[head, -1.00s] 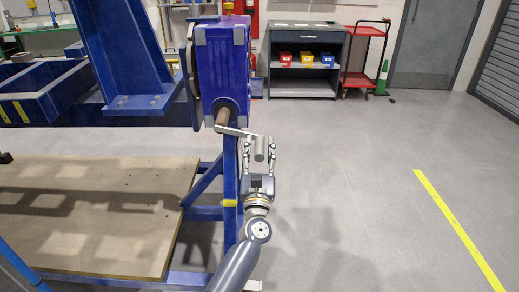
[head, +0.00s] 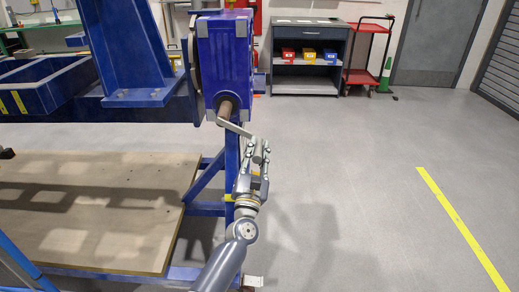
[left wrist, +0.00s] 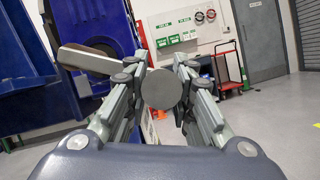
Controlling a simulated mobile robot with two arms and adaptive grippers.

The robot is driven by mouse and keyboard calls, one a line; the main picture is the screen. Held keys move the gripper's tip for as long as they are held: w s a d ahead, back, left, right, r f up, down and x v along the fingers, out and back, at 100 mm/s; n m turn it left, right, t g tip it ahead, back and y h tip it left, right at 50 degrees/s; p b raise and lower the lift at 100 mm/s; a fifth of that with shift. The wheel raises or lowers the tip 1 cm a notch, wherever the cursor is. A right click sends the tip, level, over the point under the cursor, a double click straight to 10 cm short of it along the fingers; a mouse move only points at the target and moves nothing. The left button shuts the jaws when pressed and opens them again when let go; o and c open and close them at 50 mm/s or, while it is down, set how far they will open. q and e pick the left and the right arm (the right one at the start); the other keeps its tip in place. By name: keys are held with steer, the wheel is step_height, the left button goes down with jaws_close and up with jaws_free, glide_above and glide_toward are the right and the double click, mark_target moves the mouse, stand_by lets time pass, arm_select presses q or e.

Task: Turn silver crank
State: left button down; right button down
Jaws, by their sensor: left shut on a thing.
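The silver crank's arm (head: 236,129) slopes down to the right from a brown shaft (head: 226,107) on the blue gearbox (head: 225,62). Its grey handle (head: 258,153) sits at the outer end. My left gripper (head: 257,152) is shut on the handle, with a finger on either side. In the left wrist view the handle's round end (left wrist: 162,89) faces the camera between the fingers, and the crank's arm (left wrist: 90,59) runs off to the upper left. My right gripper is in neither view.
A blue frame post (head: 232,150) stands just left of my left gripper. A wooden board (head: 100,212) lies low on the left. A dark cabinet (head: 307,68) and a red cart (head: 366,50) stand at the back. The floor to the right is clear.

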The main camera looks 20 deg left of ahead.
arm_select(q)
steer(key=shift+f, duration=0.2)
steer(key=c, duration=1.4)
jaws_free()
steer(key=shift+r, duration=0.1)
steer(key=shift+o, duration=0.2)
steer(key=shift+s, duration=0.15)
steer(key=v, duration=1.1)
steer(key=shift+s+f, duration=0.25)
steer(key=shift+s, duration=0.1)
steer(key=shift+d, duration=0.1)
